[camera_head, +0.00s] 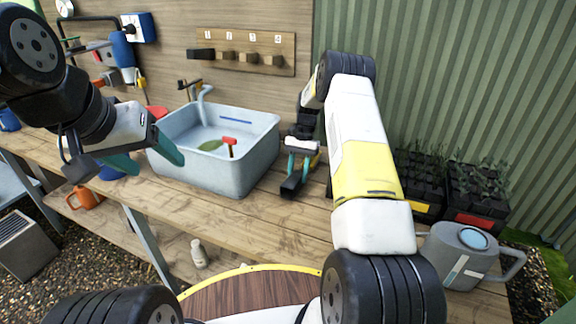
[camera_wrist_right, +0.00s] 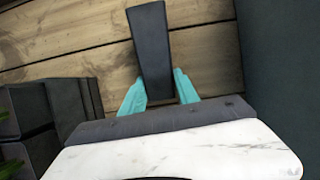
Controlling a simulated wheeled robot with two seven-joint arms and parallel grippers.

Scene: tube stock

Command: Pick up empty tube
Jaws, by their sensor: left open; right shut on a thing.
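A dark, tapered empty tube (camera_wrist_right: 152,50) is between the teal fingers of my right gripper (camera_wrist_right: 158,88) in the right wrist view. The gripper is shut on it. In the head view my right gripper (camera_head: 298,158) is just right of the sink, and the tube (camera_head: 291,185) points down and toward the front over the bench. I cannot tell whether the tube touches the planks. The tube's inside is hidden. My left gripper (camera_head: 143,160) is open and empty, in front of the sink's left side.
A grey sink (camera_head: 250,150) holding a red-handled tool stands left of the tube. Black trays of seedling tubes (camera_head: 470,190) and a grey watering can (camera_head: 462,255) are at the right. The wooden bench (camera_head: 255,215) is bare in front of the sink. A pegboard rail (camera_head: 240,50) hangs behind.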

